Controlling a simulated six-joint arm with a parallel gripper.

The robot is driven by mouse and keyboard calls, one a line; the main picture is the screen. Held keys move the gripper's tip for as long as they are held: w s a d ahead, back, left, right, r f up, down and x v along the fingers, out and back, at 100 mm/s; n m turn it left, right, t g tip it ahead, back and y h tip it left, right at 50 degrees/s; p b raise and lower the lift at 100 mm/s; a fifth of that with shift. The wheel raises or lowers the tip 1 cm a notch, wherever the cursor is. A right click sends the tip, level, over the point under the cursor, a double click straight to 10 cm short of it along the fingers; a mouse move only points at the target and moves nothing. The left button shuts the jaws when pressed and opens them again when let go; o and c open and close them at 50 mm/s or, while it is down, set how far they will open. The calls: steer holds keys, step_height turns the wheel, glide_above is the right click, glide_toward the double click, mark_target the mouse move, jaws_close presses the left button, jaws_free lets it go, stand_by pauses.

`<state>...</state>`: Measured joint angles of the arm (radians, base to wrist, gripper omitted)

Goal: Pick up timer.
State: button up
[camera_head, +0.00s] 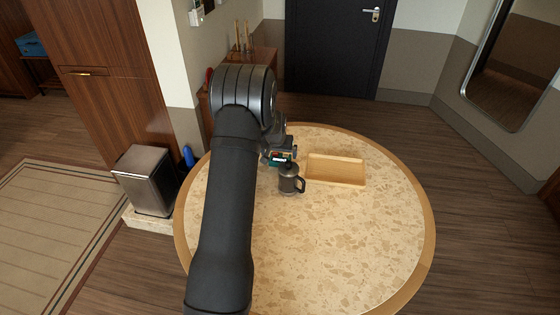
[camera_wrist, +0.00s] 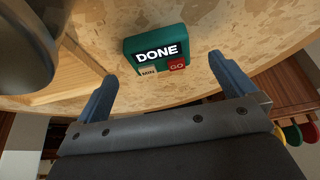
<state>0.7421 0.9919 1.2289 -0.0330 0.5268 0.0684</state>
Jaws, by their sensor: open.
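The timer is a small teal-green box with a white "DONE" display and "MIN" and "GO" buttons. In the wrist view the timer (camera_wrist: 150,48) lies on the speckled table, just beyond the space between my fingertips. In the head view only a small part of the timer (camera_head: 280,161) shows, behind the mug and below my wrist. My gripper (camera_wrist: 162,68) is open, with one blue finger to each side of the timer's line and nothing held. The fingers are hard to make out in the head view.
A dark lidded mug (camera_head: 289,181) stands close to the timer; it also shows in the wrist view (camera_wrist: 25,45). A shallow wooden tray (camera_head: 335,170) lies to the right. The front and right of the round table (camera_head: 350,240) are clear.

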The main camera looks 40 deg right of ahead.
mark_target(280, 158)
steer(key=x, duration=0.5)
steer(key=shift+r, duration=0.1)
steer(key=c, duration=1.1)
steer(key=shift+r, duration=0.1)
steer(key=shift+c, duration=0.2)
